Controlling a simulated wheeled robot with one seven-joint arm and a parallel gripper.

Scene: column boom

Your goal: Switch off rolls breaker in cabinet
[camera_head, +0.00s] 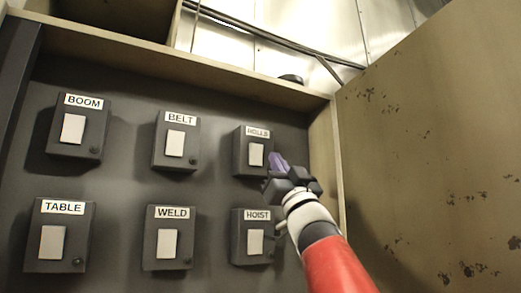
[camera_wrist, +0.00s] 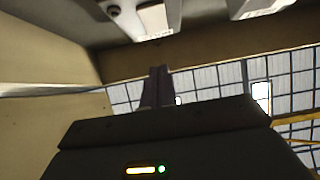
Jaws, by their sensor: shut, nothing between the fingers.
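The rolls breaker (camera_head: 240,157) is a dark box in the upper right of the cabinet, with a ROLLS label above a pale rocker switch (camera_head: 256,154). My gripper (camera_head: 278,160) is just to the right of this rocker, with its purple-grey fingers closed together. I cannot tell whether the fingertips touch the box. In the wrist view the closed fingers (camera_wrist: 155,85) point up with nothing between them. Pale parts at the top edge of that view are cut off, and I cannot tell for sure which breaker they belong to. The rocker's on or off position is unclear.
Other similar breakers are BOOM (camera_head: 58,140), BELT (camera_head: 160,155), TABLE (camera_head: 34,262), WELD (camera_head: 154,260) and HOIST (camera_head: 239,255), which is right below rolls. The open cabinet door (camera_head: 430,150) stands close on the right of my arm. The cabinet's top frame (camera_head: 180,65) runs above.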

